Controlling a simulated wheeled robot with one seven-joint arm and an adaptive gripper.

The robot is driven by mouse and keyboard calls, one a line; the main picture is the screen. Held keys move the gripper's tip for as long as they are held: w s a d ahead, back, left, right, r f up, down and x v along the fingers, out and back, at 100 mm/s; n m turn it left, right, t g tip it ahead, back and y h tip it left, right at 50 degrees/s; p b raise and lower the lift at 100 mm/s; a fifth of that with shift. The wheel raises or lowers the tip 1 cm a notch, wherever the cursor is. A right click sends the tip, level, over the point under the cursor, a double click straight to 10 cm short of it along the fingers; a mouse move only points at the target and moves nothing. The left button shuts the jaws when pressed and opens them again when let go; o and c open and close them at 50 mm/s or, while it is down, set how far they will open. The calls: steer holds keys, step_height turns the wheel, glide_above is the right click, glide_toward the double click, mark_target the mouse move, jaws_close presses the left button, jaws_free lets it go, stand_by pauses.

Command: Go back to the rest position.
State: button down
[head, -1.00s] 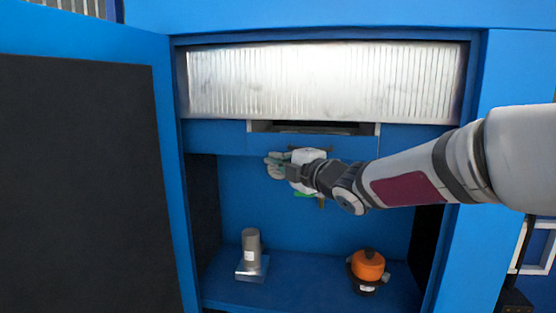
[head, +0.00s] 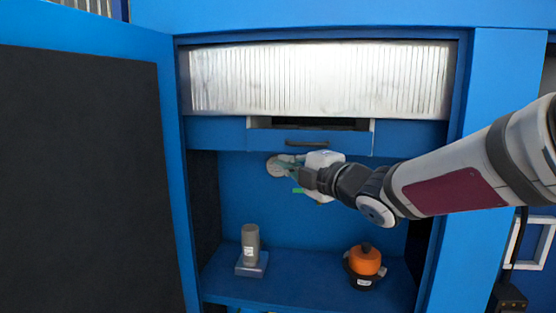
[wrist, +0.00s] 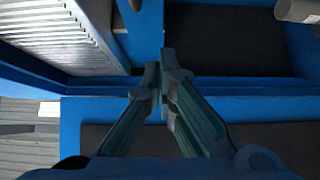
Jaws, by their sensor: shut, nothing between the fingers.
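My gripper (head: 288,168) is in front of the blue cabinet's open bay, just below the drawer (head: 348,140) with the dark handle (head: 306,142). Its teal fingers are shut and empty, apart from the handle. In the wrist view my gripper (wrist: 163,72) shows its two fingers meeting at the tips. My arm reaches in from the right of the head view. The drawer is partly open, with a dark gap above its front.
An open blue door with a dark panel (head: 80,180) stands at the left. On the lower shelf (head: 300,280) are a grey cylinder on a base (head: 251,240) and an orange-topped pot (head: 366,260). A ribbed metal shutter (head: 320,78) is above.

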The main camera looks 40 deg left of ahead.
steer(key=shift+v, duration=2.2)
